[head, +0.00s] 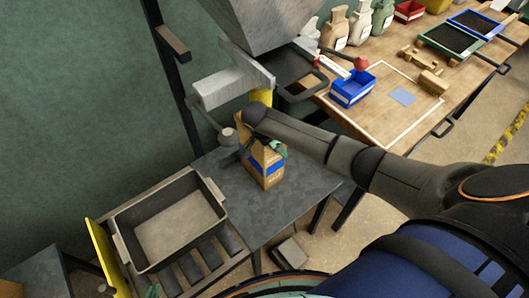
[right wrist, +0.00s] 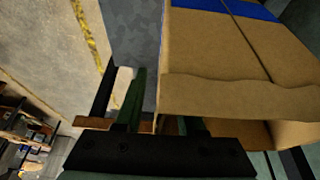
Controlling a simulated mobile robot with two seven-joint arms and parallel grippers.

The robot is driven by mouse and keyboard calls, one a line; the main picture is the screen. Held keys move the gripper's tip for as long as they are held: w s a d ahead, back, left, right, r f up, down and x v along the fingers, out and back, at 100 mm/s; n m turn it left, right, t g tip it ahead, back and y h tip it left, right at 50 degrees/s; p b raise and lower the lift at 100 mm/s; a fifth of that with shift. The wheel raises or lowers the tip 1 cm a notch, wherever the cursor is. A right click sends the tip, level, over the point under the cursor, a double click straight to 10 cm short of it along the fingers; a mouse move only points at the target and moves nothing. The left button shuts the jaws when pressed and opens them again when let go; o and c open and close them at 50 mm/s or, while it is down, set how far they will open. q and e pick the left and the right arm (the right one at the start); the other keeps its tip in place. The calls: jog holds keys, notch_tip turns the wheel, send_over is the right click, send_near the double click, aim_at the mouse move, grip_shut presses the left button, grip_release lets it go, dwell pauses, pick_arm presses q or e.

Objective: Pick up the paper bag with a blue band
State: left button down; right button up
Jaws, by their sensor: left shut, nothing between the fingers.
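The brown paper bag with a blue band (head: 262,166) stands upright on the dark grey table. In the right wrist view the bag (right wrist: 235,80) fills the upper right, with its blue band at the top edge. My right arm reaches in from the right, and my right gripper (head: 276,148) is at the bag's upper part. In the wrist view its green fingers (right wrist: 165,115) stand apart, one beside the bag, the other partly hidden behind brown paper. I cannot tell whether they grip it.
A grey tray (head: 122,238) stands on a roller rack left of the bag. A grey hopper machine (head: 233,84) with a yellow part rises behind it. The wooden workbench (head: 395,115) with a blue bin (head: 352,89) stands at the back right. The grey table (head: 302,188) is clear right of the bag.

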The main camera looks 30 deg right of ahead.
jog(key=shift+f, duration=0.15)
grip_shut()
dwell(0.4)
jog(key=shift+d, duration=0.1)
dwell(0.9)
jog(key=shift+w+r, duration=0.25)
